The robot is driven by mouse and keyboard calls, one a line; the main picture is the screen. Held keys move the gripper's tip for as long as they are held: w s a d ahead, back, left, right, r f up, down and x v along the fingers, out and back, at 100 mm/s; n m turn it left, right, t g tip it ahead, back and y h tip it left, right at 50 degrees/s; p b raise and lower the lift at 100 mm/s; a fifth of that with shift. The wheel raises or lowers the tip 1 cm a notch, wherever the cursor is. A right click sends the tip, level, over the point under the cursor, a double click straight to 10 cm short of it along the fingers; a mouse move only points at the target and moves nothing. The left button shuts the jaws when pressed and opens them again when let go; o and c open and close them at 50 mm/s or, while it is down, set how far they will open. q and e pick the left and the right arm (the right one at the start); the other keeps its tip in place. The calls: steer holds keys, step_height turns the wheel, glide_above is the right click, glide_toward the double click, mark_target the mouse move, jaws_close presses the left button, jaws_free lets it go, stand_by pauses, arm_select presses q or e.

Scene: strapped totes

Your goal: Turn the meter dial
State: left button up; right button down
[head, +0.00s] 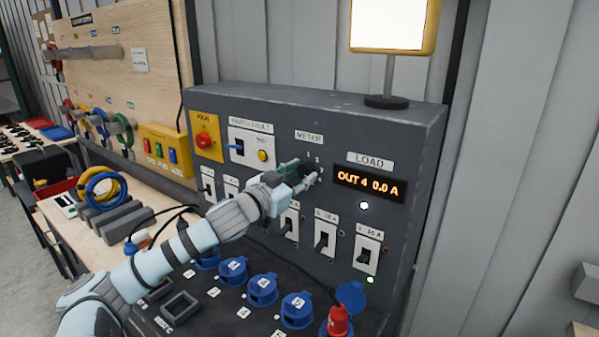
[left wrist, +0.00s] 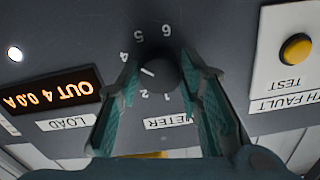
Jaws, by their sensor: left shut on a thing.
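The meter dial (left wrist: 162,74) is a dark round knob on the grey panel, under the METER label in the head view. In the left wrist view, which is upside down, its white mark points toward the 4; the 3 is hidden. My left gripper (head: 308,171) is at the dial, with its green-padded fingers on either side of it, shut on it. In the head view the fingers cover most of the dial. The load display (head: 369,184) reads OUT 4 0.0 A. My right gripper is not in view.
A row of breaker switches (head: 325,235) lies below the dial. The yellow test button (left wrist: 296,49) and a red main knob (head: 204,140) are left of it in the head view. Blue sockets (head: 262,289) and a red plug (head: 338,320) are on the lower ledge.

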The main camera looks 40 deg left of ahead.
arm_select(q)
steer(key=m+p, duration=0.2)
steer(key=m, duration=0.1)
steer(key=m+p, duration=0.1)
steer(key=shift+r, duration=0.25)
steer(key=m+p, duration=0.2)
steer(key=m, duration=0.3)
steer(key=shift+a+f+m+p, duration=0.1)
steer(key=shift+m+p, duration=0.2)
steer(key=shift+m, duration=2)
steer(key=o, duration=1.1)
steer(key=shift+o, duration=0.2)
